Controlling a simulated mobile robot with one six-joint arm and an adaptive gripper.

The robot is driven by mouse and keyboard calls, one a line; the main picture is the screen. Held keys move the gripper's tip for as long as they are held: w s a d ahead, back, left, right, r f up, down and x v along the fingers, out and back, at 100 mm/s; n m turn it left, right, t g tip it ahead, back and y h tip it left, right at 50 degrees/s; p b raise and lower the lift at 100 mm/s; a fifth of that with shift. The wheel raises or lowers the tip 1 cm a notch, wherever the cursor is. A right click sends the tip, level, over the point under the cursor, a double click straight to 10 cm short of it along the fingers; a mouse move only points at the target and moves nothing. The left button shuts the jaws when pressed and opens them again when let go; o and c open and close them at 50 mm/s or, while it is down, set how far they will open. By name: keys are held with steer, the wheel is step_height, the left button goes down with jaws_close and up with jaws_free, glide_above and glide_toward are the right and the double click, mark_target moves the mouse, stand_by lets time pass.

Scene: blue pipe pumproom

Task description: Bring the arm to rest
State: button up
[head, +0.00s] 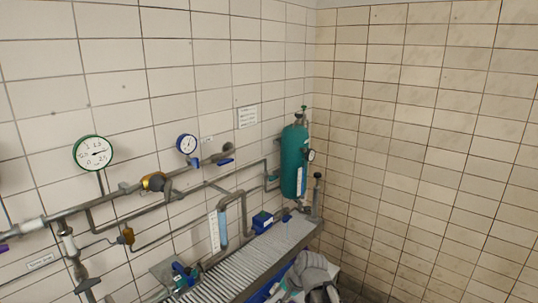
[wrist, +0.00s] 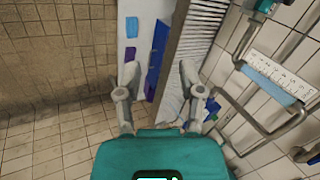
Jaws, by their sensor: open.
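My gripper (wrist: 160,70) shows in the wrist view with its two grey fingers spread apart. Nothing is between the fingertips. Beyond them are a ribbed grey bench top (wrist: 196,42) and a white surface with blue and purple patches (wrist: 158,50). In the head view a grey part of my arm (head: 312,275) shows at the bottom, in front of the bench. The rest of my arm is out of the picture there.
Along the tiled wall run grey pipes (head: 165,190) with a green-rimmed gauge (head: 93,152) and a blue-rimmed gauge (head: 186,144). A teal tank (head: 293,162) hangs near the corner. The ribbed bench (head: 215,284) stands below. The right wall (head: 430,150) is bare.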

steer(key=s+d+f+n+g+h+b, duration=0.1)
steer(key=s+d+f+n+h, duration=0.1)
steer(key=s+d, duration=0.2)
steer(key=s+d+f+n+g+h+b, duration=0.1)
steer(key=s+d+f+n+g+h, duration=0.1)
steer(key=d, duration=0.7)
steer(key=s+f+n+h, duration=0.1)
steer(key=s, duration=0.1)
steer(key=shift+s+d, duration=0.35)
steer(key=shift+s, duration=0.05)
